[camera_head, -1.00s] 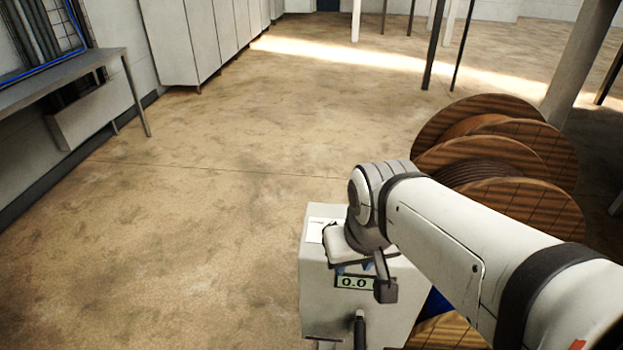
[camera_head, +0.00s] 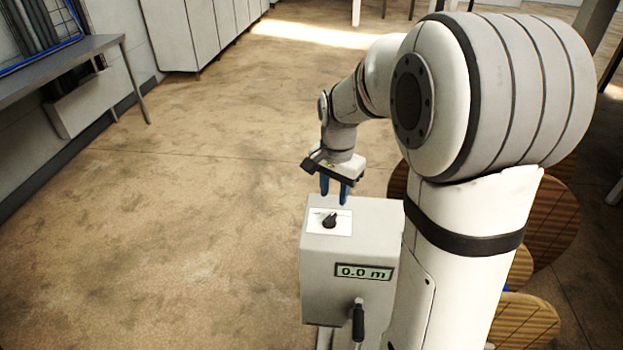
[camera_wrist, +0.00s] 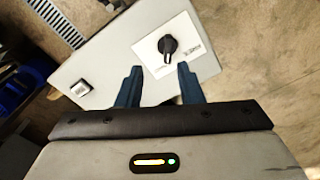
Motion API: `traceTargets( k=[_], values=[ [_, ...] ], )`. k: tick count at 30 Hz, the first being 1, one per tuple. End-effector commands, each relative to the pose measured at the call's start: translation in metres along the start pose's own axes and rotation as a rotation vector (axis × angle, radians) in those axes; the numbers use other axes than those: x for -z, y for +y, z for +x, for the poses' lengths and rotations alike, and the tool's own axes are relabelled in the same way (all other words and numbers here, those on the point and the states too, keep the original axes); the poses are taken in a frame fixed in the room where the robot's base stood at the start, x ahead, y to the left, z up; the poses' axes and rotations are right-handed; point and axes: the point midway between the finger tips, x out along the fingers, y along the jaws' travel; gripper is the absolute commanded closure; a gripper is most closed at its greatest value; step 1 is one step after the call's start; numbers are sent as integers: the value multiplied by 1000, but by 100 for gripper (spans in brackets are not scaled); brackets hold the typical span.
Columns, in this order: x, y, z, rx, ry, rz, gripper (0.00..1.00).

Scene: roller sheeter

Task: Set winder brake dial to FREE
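The winder brake dial (camera_head: 330,220) is a small black knob on a white label plate (camera_head: 318,229) on top of the grey winder box (camera_head: 345,250). My gripper (camera_head: 335,198) is above and just behind the dial, pointing down, with its blue fingers apart and nothing between them. In the wrist view the dial (camera_wrist: 167,44) shows beyond the fingertips of my gripper (camera_wrist: 158,70), clear of both. The label's lettering is too small to read.
The box front has a display (camera_head: 363,272) reading 0.0 m and a black handle (camera_head: 358,320). Wooden reels (camera_head: 550,215) stand at the right, partly behind my arm. A small square switch (camera_wrist: 81,88) is on the box. Floor at the left is clear.

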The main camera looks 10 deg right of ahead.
Motion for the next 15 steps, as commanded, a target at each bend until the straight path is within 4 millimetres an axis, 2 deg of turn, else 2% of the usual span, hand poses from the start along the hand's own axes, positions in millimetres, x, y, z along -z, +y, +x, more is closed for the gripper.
traceTargets(
  k=[3,6,11,15],
  values=[
    [12,-13,12,-19,-17,76,66],
    [16,-17,18,-26,-23,111,66],
    [16,-18,35,-30,-26,121,66],
    [15,-17,58,-31,-27,121,66]
  ],
)
